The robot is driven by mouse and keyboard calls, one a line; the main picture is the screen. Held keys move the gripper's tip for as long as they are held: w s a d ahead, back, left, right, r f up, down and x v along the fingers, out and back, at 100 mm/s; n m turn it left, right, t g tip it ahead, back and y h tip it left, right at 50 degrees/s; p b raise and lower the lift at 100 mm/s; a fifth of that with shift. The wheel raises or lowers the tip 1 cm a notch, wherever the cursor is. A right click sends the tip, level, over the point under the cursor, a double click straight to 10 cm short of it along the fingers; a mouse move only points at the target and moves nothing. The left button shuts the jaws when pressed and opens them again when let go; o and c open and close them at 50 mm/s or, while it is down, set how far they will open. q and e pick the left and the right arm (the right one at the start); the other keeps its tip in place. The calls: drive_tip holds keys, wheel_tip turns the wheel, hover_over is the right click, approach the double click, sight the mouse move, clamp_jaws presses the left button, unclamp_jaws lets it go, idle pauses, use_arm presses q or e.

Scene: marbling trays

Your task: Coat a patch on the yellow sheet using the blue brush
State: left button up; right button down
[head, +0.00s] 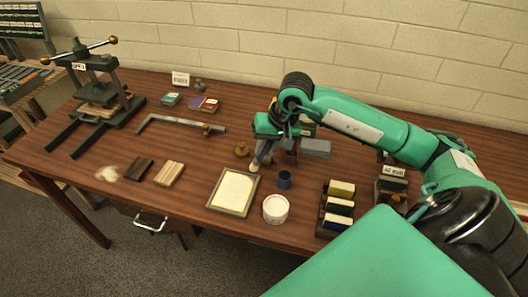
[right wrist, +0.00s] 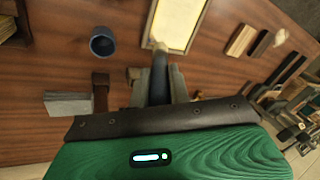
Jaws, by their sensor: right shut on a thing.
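The yellow sheet (head: 233,188) lies flat in a shallow wooden-rimmed tray (head: 211,204). It also shows at the top of the right wrist view (right wrist: 178,22). My right gripper (head: 268,146) is shut on the blue brush (right wrist: 158,78), between its fingers (right wrist: 160,88). The brush points down with its pale tip (head: 255,167) by the tray's upper right corner. Whether the tip touches anything, I cannot tell. The sheet shows no clear coated patch. A blue cup (head: 285,180) stands right of the tray. My left gripper is out of view.
A white tub (head: 276,208) stands right of the tray, and a rack of coloured blocks (head: 339,207) further right. A grey block (head: 316,148) and a brass knob (head: 241,150) lie near my gripper. A press (head: 98,95) stands far left. Table left of the tray is partly clear.

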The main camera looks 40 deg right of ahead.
drive_tip(key=shift+r, duration=1.1)
drive_tip(key=shift+a+f, duration=0.1)
drive_tip(key=shift+a, duration=0.05)
